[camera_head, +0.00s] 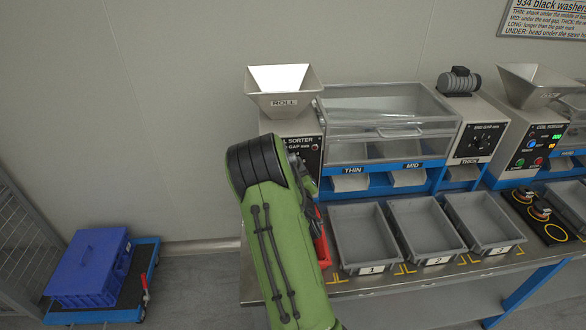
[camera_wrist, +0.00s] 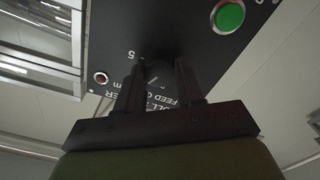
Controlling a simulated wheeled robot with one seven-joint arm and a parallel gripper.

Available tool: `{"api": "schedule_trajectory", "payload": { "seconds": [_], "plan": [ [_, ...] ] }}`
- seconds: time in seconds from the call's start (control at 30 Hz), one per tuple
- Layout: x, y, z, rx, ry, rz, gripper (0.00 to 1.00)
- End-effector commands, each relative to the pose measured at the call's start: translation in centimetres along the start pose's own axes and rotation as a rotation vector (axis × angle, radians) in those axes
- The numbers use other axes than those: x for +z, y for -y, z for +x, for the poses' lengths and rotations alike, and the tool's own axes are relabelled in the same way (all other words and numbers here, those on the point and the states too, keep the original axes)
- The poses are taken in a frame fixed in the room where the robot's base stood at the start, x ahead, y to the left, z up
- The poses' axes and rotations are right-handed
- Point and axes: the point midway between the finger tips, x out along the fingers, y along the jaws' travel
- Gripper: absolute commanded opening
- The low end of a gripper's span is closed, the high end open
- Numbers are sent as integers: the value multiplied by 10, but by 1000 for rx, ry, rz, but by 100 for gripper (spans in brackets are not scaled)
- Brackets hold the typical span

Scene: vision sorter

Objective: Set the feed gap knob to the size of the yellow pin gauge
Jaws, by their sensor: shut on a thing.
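My gripper (camera_wrist: 159,68) is at the black panel of the roll sorter, its two fingers on either side of the dark feed gap knob (camera_wrist: 157,77). It is shut on the knob. The panel lettering appears upside down, with a "5" beside the left finger. The exact setting cannot be read, as the fingers hide much of the dial. In the head view the roll sorter panel (camera_head: 305,148) is partly covered by my green arm, and the knob is hidden. I cannot make out a yellow pin gauge in either view.
A green button (camera_wrist: 229,16) is right of the fingers on the panel. Grey bins (camera_head: 365,210) stand on the bench right of my arm. A red thing (camera_head: 322,245) lies beside my arm. A blue crate (camera_head: 88,268) sits on a cart at left.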

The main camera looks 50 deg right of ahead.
Motion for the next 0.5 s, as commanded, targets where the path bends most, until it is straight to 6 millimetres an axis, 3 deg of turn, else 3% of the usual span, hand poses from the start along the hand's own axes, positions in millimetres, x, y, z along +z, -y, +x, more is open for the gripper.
{"api": "schedule_trajectory", "payload": {
  "seconds": [0.5],
  "plan": [
    [2, 1, -1, -2, 6, 39, 7]
  ]
}}
